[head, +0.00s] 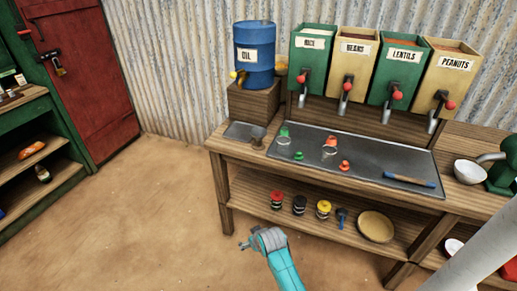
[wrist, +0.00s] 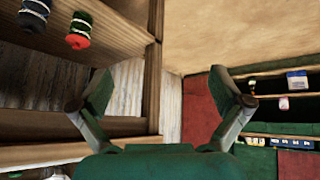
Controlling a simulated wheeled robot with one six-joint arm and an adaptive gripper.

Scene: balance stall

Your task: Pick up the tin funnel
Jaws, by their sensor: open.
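A small grey, funnel-shaped thing (head: 257,136), which looks like the tin funnel, stands at the left end of the bench top below the oil barrel's tap in the head view. Its details are too small to tell. I cannot make it out in the wrist view. My gripper (head: 247,239) is in front of the bench and lower than its top, below the funnel in the picture and well apart from it. In the wrist view my gripper (wrist: 160,85) has its two fingers spread wide with nothing between them.
The wooden bench (head: 222,172) carries a blue oil barrel (head: 254,58), a dark tray (head: 375,160) with small items, and several dispensers behind. Its lower shelf (head: 255,193) holds jars and a round basket (head: 375,226). A green shelf (head: 62,172) stands left. The floor between is clear.

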